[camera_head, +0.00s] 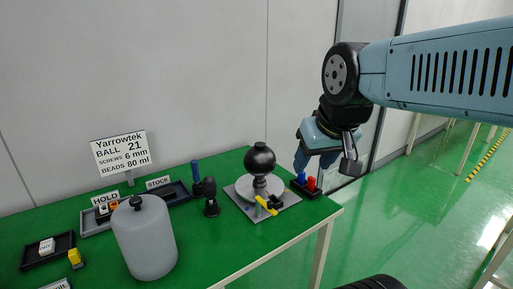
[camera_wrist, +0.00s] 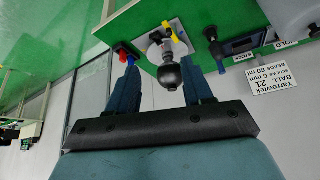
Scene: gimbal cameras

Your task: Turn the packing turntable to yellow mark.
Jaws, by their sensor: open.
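The packing turntable (camera_head: 288,201) is a light grey square plate with a round part on the green table, near its right end. A black ball (camera_head: 260,158) sits on top at its centre. A yellow piece (camera_head: 266,206) with dark parts lies at its front edge; which mark it is, I cannot tell. In the wrist view the turntable (camera_wrist: 154,52), the ball (camera_wrist: 171,76) and the yellow piece (camera_wrist: 168,29) appear beyond my fingers. My gripper (camera_head: 316,172) is open and empty, up to the right of the turntable; it also shows in the wrist view (camera_wrist: 160,72).
A small dark holder with red (camera_head: 311,184) and blue pegs stands right of the turntable. A black knobbed post (camera_head: 210,197) is to its left. A large grey jar (camera_head: 146,243), trays (camera_head: 48,255) and a sign (camera_head: 121,152) stand further left. A wall is behind.

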